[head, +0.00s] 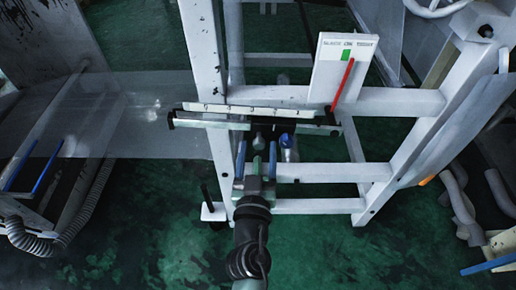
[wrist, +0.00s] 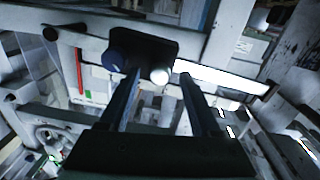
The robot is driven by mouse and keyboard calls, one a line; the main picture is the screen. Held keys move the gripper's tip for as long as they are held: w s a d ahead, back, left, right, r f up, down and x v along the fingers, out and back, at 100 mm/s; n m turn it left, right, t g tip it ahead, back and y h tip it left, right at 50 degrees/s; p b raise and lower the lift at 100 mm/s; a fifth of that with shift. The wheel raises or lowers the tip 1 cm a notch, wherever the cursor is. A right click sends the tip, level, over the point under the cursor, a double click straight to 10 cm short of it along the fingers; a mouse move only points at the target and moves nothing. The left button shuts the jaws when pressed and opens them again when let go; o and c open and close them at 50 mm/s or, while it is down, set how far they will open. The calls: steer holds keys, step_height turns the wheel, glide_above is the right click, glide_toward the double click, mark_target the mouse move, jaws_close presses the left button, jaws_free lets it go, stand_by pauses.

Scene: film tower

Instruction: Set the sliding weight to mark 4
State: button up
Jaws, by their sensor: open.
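In the wrist view the weight (wrist: 145,50) carries a blue knob (wrist: 117,64) and a pale round knob (wrist: 160,76). My gripper (head: 256,148) is open in front of the weight. In the wrist view my gripper (wrist: 160,76) has its fingers apart, with the pale knob between their tips; contact cannot be told. A pale scale strip (head: 245,109) with small marks runs above the beam; its numbers are unreadable.
A white sign (head: 342,65) with a green patch and a red pointer (head: 343,82) stands at the beam's right end. White frame posts (head: 205,75) and rails surround the beam. Hoses (head: 462,205) lie at right. Green floor (head: 140,235) is open at lower left.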

jaws_close()
stand_by(0.3)
stand_by(1.2)
